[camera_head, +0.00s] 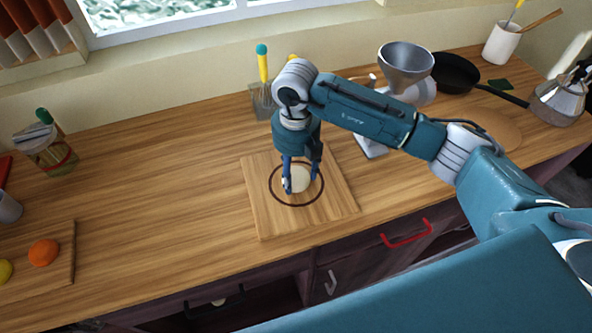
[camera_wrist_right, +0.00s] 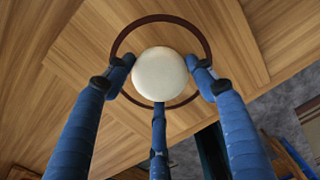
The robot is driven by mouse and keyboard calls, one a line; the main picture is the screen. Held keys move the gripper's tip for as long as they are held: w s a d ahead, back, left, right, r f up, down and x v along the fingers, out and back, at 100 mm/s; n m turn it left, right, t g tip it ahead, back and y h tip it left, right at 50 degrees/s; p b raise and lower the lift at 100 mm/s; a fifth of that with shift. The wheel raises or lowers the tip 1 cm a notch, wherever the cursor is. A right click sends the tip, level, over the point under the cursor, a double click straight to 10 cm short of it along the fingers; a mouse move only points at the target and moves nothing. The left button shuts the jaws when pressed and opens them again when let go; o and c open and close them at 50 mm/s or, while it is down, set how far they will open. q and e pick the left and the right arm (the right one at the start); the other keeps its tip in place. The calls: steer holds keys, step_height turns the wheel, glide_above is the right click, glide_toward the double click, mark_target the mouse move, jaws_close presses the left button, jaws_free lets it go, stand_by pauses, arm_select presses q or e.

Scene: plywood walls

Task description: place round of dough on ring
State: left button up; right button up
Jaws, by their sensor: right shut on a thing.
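The round of dough (camera_head: 299,178) is a pale disc inside the dark ring (camera_head: 296,205) marked on the wooden board (camera_head: 265,226). In the right wrist view the dough (camera_wrist_right: 160,74) is between my fingers, with the ring (camera_wrist_right: 206,40) around and behind it. My right gripper (camera_head: 301,181) points down over the ring and is shut on the dough. The fingers also show around the dough in the right wrist view (camera_wrist_right: 160,84). I cannot tell whether the dough touches the board. My left gripper is not in view.
An orange (camera_head: 44,253) and a lemon lie on a board at the left. A glass jar (camera_head: 50,152) stands at the back left. A metal funnel device (camera_head: 404,62), a black pan (camera_head: 456,74) and a kettle (camera_head: 558,101) stand at the right. The counter left of the board is clear.

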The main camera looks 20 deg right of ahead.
mark_target(296, 179)
steer(key=shift+f, duration=0.2)
steer(key=o, duration=1.3)
steer(key=shift+r, duration=0.1)
steer(key=shift+o, duration=0.2)
steer(key=shift+r, duration=0.1)
steer(key=shift+r, duration=0.15)
step_height(296, 179, up, 12)
steer(key=b, duration=0.4)
